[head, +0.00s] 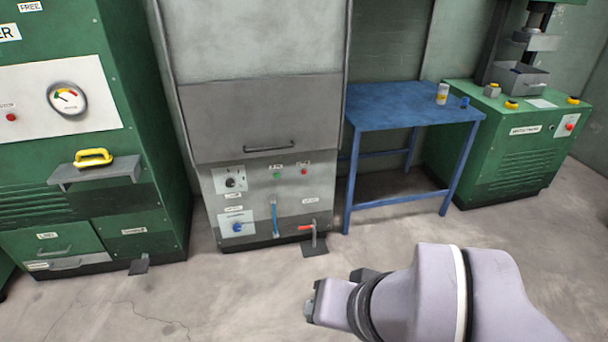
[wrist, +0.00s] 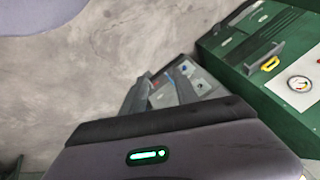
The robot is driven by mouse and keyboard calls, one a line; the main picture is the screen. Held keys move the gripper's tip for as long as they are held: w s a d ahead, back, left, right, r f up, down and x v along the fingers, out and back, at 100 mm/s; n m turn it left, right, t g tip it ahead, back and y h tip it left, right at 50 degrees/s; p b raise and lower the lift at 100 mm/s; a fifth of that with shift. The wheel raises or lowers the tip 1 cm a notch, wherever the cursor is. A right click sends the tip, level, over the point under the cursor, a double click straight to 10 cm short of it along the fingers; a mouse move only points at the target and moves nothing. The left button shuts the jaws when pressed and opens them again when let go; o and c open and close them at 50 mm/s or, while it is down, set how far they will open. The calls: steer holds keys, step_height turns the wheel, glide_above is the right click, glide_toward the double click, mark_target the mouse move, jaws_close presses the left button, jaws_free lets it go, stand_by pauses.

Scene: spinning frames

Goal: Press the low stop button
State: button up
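Several small red buttons show in the head view. One red button (head: 304,171) sits beside a green button (head: 277,174) on the front of the grey middle cabinet (head: 325,196). Another red button (head: 11,117) is on the left green machine, and a red button (head: 570,127) is on the right green machine. The labels are too small to tell which is the low stop. My gripper (head: 313,300) is at lower centre, in front of the cabinet and apart from it. In the wrist view its fingers (wrist: 163,78) stand apart with nothing seen between them.
A yellow handle (head: 93,157) juts from the left machine. The concrete floor between is clear.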

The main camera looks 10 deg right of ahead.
jaws_close()
stand_by(1.5)
